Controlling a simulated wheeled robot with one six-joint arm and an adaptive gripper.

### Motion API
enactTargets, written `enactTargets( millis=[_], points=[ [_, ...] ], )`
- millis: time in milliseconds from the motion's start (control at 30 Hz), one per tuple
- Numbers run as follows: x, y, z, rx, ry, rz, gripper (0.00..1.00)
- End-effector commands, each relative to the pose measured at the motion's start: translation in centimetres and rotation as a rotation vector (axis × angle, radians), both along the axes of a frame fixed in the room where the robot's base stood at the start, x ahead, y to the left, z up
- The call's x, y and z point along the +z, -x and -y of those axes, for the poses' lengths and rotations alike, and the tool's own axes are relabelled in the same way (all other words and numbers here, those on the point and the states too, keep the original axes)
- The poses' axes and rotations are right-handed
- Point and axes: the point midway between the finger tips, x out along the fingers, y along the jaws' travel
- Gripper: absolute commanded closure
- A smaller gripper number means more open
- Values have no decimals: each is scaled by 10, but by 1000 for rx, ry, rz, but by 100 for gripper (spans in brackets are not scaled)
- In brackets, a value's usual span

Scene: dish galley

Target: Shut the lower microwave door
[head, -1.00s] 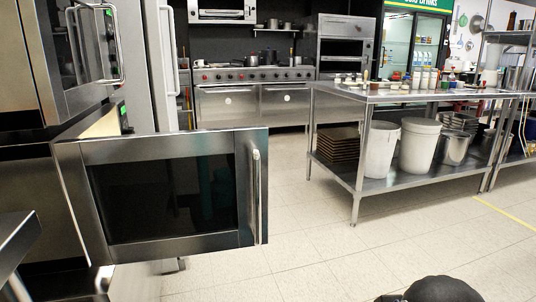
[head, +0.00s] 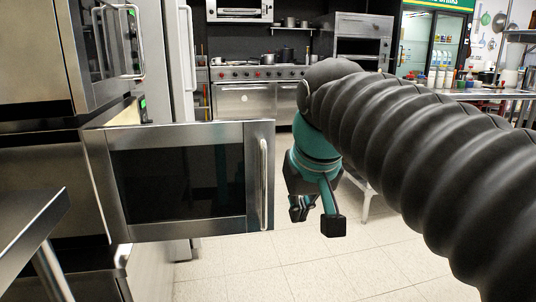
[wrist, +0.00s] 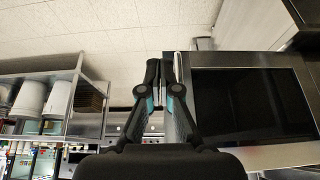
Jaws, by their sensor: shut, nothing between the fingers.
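The lower microwave door (head: 178,182) stands open at the left of the head view, its dark window facing me. Its upright bar handle (head: 263,185) is on the door's right edge. My gripper (head: 315,216) is shut and empty, a short way right of the handle, and looks apart from it. In the wrist view, which is upside down, the shut fingers (wrist: 159,82) show just left of the door (wrist: 255,105). The inside of the lower microwave is mostly hidden behind its door.
The upper microwave (head: 88,50), with its own bar handle, is above. A metal table corner (head: 30,228) juts in at the lower left. A range (head: 240,98) is at the back. Tiled floor (head: 250,265) is open in front of the door.

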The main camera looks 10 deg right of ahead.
Motion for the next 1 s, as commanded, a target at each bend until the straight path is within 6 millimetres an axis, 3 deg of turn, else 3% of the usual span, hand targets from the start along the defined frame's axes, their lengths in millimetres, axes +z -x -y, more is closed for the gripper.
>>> enactTargets(
  millis=[33,200,300,500,733,1000],
  points=[
    [20,-13,-1,-1,0,-5,100],
    [78,-42,-3,-11,1,-29,100],
    [103,-54,-4,-17,0,-39,100],
    [131,-66,-5,-26,0,-53,100],
    [125,-71,-5,-28,-1,-58,100],
    [80,-88,-4,-28,-1,-59,100]
  ],
)
